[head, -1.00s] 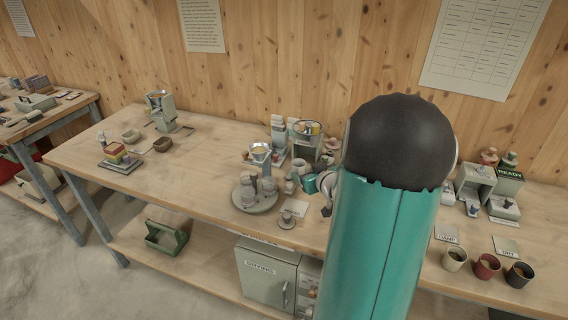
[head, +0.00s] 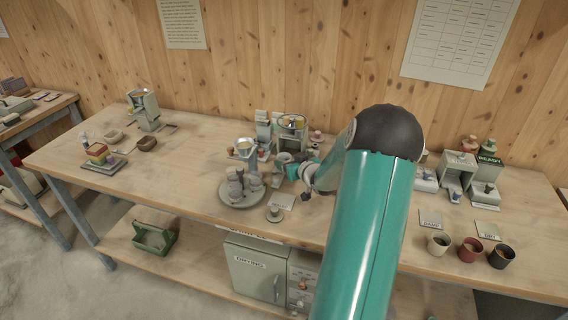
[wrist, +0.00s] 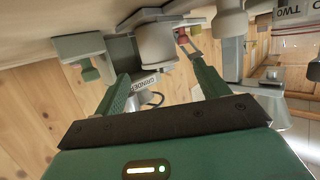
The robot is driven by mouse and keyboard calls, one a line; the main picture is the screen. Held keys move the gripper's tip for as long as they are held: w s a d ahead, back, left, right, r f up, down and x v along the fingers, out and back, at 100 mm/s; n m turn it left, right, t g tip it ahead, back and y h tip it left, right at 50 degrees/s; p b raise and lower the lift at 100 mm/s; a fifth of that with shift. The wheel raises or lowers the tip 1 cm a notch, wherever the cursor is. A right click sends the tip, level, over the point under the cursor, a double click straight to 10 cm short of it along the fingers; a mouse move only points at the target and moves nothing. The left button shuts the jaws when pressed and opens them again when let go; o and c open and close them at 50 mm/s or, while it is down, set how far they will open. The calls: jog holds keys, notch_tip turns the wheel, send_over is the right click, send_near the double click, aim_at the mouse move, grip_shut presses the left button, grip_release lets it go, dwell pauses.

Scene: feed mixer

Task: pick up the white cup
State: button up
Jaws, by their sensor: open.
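A pale grey-white cup-like cylinder (wrist: 155,42) shows in the wrist view, just beyond and between the fingertips of my gripper (wrist: 160,70). The fingers are spread apart with nothing held between them. I cannot tell for certain that this is the white cup. In the head view my gripper is small and partly hidden among the grinder-side items near the bench's middle.
A red cup (head: 470,249) and a dark cup (head: 501,257) stand beside the cream cup. A round tray (head: 240,199) with several pale vessels lies left of my gripper. Grey machines (head: 459,173) stand at the back right.

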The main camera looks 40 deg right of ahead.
aim_at(281, 155)
jog(key=x, duration=0.3)
jog(key=shift+w+f, duration=0.1)
jog(key=shift+w, duration=0.25)
jog(key=shift+c, duration=0.4)
jog(key=c, duration=1)
jog(key=shift+o, duration=0.2)
